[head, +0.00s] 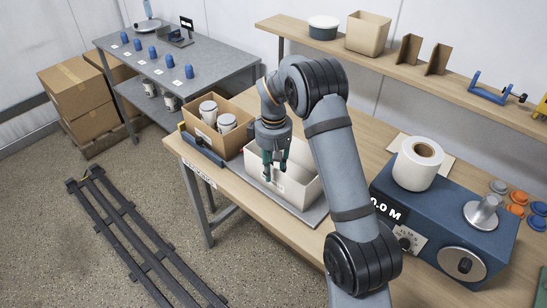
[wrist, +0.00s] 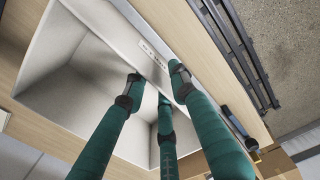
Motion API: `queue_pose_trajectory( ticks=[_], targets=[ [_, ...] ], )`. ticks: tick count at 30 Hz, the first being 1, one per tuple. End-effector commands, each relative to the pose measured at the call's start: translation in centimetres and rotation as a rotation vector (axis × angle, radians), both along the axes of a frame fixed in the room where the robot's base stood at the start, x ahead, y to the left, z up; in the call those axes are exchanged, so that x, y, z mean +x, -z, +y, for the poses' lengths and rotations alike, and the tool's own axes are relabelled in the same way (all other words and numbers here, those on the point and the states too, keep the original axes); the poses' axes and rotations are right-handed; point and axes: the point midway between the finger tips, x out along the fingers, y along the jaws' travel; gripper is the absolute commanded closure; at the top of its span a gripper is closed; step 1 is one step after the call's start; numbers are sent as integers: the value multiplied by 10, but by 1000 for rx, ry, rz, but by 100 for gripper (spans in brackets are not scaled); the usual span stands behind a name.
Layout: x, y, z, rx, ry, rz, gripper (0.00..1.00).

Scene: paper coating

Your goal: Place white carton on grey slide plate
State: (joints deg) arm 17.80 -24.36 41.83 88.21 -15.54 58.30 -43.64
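The white carton (head: 303,188) is an open-topped box at the middle of the wooden table, upright, with a label on its front wall. The grey slide plate (head: 314,217) shows beneath its front and right edges. The carton seems to rest on the plate, but the contact is hidden. My gripper (head: 275,172) points down at the carton's front wall. In the wrist view, the green fingers of my gripper (wrist: 157,80) stand apart astride the wall of the carton (wrist: 80,85), two on the inner side and one on the labelled outer side. I cannot tell whether they touch it.
A brown box (head: 238,105) with white rolls stands left of the carton. A blue machine (head: 425,215) with a white roll (head: 416,165) is at the right. A shelf (head: 480,95) runs along the back. Floor rails (head: 130,225) lie at the left.

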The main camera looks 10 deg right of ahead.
Motion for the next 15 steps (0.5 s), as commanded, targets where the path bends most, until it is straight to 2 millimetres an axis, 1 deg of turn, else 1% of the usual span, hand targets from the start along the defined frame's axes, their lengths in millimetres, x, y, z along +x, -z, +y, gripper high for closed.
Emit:
queue_pose_trajectory(
  ticks=[1, 3, 6, 10, 15],
  targets=[
    [1, -11, 1, 0, -1, -6, 74],
    [1, -27, 1, 0, 0, -6, 74],
    [1, -48, 1, 0, -1, -5, 74],
    [1, -67, 1, 0, -1, -2, 74],
    [0, -78, 0, -1, -1, 1, 74]
  ],
)
